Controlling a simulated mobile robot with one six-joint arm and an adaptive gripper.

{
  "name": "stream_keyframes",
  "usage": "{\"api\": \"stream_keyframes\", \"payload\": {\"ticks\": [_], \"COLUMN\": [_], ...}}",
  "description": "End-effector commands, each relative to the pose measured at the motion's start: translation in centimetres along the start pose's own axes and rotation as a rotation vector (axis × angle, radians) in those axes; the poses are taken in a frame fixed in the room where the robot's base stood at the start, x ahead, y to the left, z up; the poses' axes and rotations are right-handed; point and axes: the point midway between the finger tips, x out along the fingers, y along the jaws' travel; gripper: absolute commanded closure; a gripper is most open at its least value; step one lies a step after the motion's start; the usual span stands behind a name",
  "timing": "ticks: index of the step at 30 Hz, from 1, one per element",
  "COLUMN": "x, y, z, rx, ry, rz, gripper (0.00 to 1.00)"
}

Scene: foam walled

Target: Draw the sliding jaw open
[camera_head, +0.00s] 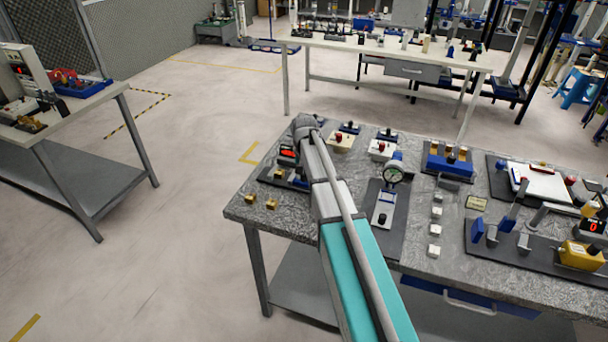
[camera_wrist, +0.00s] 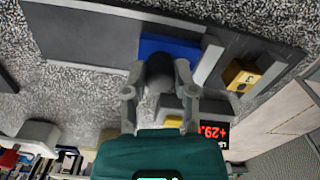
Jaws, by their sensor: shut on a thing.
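In the wrist view my gripper (camera_wrist: 159,75) is shut on a dark grey rounded knob (camera_wrist: 160,69), with one finger on each side. A blue block (camera_wrist: 181,47), which looks like the sliding jaw, lies directly behind the knob on a dark grey base plate (camera_wrist: 90,36). A light grey upright plate (camera_wrist: 208,64) stands close to the block's right end. The fingers and knob hide part of the block. In the head view my arm covers much of this fixture, and its red display (camera_head: 288,153) shows at the table's left end.
A yellow block (camera_wrist: 243,75) sits right of the upright plate, and a red-lit display (camera_wrist: 213,131) is near my right finger. In the head view small brass pieces (camera_head: 270,204) lie near the left edge. A dial gauge stand (camera_head: 392,175) is just right of my arm.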

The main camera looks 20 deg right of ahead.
Motion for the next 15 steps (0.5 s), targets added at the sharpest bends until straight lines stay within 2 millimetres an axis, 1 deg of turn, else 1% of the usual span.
{"api": "stream_keyframes", "payload": {"ticks": [5, 9, 15], "x": [0.01, 0.01, 0.01], "y": [0.08, 0.71, 0.67], "z": [0.04, 0.25, 0.21], "rx": [0.000, 0.000, -0.001], "ry": [0.000, 0.000, 0.000], "rz": [0.000, 0.000, 0.000], "gripper": [1.00, 1.00, 1.00]}}
